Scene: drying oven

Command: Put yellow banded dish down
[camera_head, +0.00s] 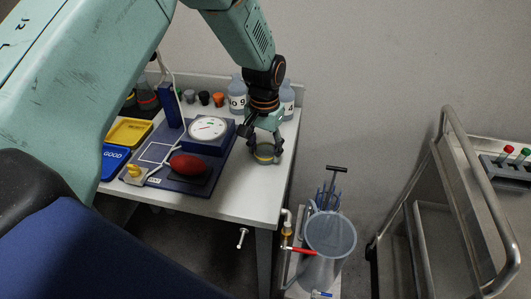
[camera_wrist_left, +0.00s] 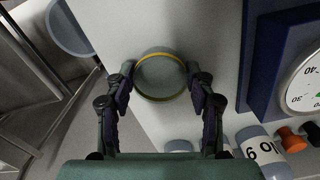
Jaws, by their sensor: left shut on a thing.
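The yellow banded dish (camera_wrist_left: 160,78) is a round, clear grey dish with a yellow band on its rim. In the left wrist view it sits between the two fingers of my left gripper (camera_wrist_left: 163,84), which is shut on it. In the head view my left gripper (camera_head: 264,148) points down at the right end of the white table (camera_head: 240,200), with the dish (camera_head: 264,156) at its fingertips. The dish is at or just above the tabletop; I cannot tell whether it touches. My right gripper is not in view.
A blue board with a round dial (camera_head: 208,129) and a red oval object (camera_head: 189,165) lies left of the dish. Numbered bottles (camera_head: 237,95) stand behind. Yellow (camera_head: 129,132) and blue trays are at left. A translucent pitcher (camera_head: 330,235) and metal cart (camera_head: 440,200) stand right of the table.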

